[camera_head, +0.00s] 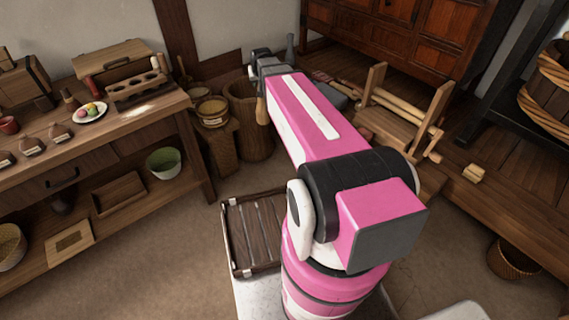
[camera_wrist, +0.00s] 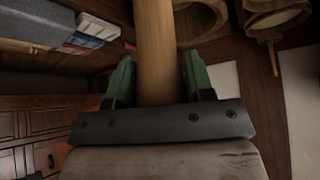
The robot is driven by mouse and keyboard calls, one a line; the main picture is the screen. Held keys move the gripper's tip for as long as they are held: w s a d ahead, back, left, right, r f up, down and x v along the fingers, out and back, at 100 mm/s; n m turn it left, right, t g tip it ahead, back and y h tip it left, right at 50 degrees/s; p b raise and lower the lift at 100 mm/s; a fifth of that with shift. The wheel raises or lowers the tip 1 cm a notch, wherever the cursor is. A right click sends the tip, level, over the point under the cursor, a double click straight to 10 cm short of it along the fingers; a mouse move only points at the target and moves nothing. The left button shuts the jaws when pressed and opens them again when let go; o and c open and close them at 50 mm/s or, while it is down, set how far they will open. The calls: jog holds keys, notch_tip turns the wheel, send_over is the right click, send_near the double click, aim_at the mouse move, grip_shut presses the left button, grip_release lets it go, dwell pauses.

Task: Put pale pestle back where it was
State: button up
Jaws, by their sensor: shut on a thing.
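The pale pestle (camera_wrist: 155,45) is a plain light wooden shaft. In the wrist view it runs up between the two green fingers of my gripper (camera_wrist: 157,75), which is shut on it. In the head view my gripper (camera_head: 264,66) is at the far end of my pink arm, above a tall brown tub (camera_head: 252,130). The pestle's lower part (camera_head: 262,108) hangs below it there, roughly upright. Whether its lower end is inside the tub or in front of it I cannot tell. Part of the pestle is hidden by the gripper and arm.
Left of the tub stand a basket-like container (camera_head: 212,110) and a wooden table (camera_head: 120,123) with a holed rack (camera_head: 138,92) and a plate of colored balls (camera_head: 90,112). A wooden frame (camera_head: 405,115) stands right of my arm. A slatted tray (camera_head: 250,235) lies nearer.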

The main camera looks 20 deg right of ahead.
jog(key=w+d+f+m, duration=0.1)
jog(key=w+d+f, duration=0.15)
jog(key=f, duration=1.45)
jog(key=w+d+f, duration=0.1)
jog(key=w+f, duration=0.2)
jog(key=f, duration=1.3)
jog(key=w+d+f, duration=0.4)
jog(key=d+f, duration=0.6)
jog(key=f, duration=0.1)
jog(key=shift+d+m+h, duration=0.3)
jog(key=shift+f, duration=0.25)
jog(key=o, duration=1.1)
